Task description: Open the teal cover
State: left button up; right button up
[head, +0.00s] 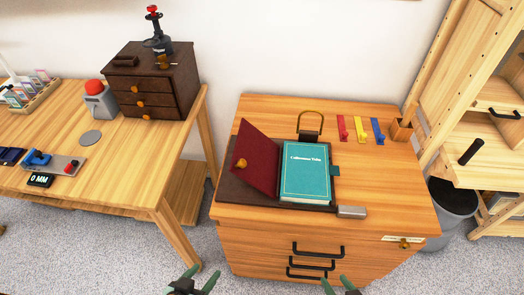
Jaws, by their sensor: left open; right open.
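A teal book (305,172) with pale lettering on its cover lies flat on a dark brown board (245,190) on the wooden cabinet. Its teal cover is shut, and a small dark teal tab (335,170) sticks out at its right edge. A dark red panel (256,160) with a brass knob (242,163) stands tilted up just left of it. My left gripper (201,279) is open and empty at the bottom edge, in front of the cabinet. My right gripper (337,284) is open and empty at the bottom edge. Both are well apart from the book.
A padlock-like thing with a brass loop (311,121) stands behind the book. A grey block (351,212) lies at the front right. Red, yellow and blue strips (360,130) lie at the back right. The cabinet top (400,185) is clear at right.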

aim_at(306, 172)
jog(key=l+u, duration=0.2)
jog(key=l, duration=0.6)
jog(key=k+l+u, duration=0.1)
jog(key=l+u, duration=0.15)
jog(key=l, duration=0.55)
jog(key=k+l+u, duration=0.1)
jog(key=l+u, duration=0.2)
jog(key=k+l+u, duration=0.15)
jog(key=l+u, duration=0.15)
jog(key=l, duration=0.2)
